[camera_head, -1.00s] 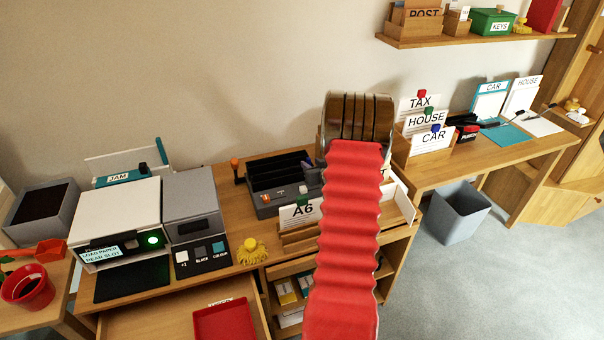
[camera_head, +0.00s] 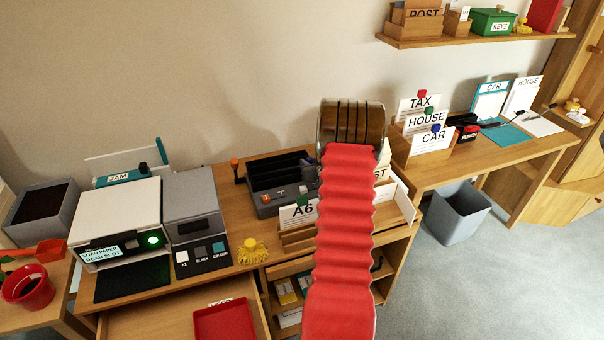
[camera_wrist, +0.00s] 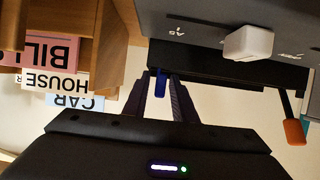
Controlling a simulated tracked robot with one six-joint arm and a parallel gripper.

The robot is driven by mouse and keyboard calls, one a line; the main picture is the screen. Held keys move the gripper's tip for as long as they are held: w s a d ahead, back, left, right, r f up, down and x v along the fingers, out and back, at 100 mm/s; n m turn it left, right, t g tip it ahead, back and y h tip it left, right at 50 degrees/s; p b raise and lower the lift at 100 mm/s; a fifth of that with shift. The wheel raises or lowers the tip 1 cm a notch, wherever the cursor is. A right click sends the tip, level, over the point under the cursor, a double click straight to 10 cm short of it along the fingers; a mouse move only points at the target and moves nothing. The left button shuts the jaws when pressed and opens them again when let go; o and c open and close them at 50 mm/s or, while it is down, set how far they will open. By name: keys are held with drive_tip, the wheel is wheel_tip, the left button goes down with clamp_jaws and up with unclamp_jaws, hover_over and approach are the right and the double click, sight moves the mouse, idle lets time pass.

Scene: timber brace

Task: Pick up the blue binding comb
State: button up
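A small blue piece (camera_wrist: 160,81), which looks like the blue binding comb, shows end-on in the wrist view. It lies between the fingertips of my gripper (camera_wrist: 161,84), at the edge of the grey and black binding machine (camera_wrist: 225,30). The two dark fingers stand apart with a narrow gap; I see no clear contact with the blue piece. Most of the comb's length is hidden. The binding machine (camera_head: 268,203) stands on the desk just left of the arm.
An orange-tipped lever (camera_wrist: 294,130) is at the machine's side. The A6 rack (camera_head: 298,212) stands in front of it, and the card holder with TAX, HOUSE and CAR (camera_head: 425,122) to the right. An open drawer holds a red tray (camera_head: 224,322).

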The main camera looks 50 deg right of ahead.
clamp_jaws()
drive_tip(key=shift+r, duration=0.1)
wheel_tip(320, 180, up, 10)
drive_tip(key=shift+f, duration=0.1)
idle(0.7)
idle(0.4)
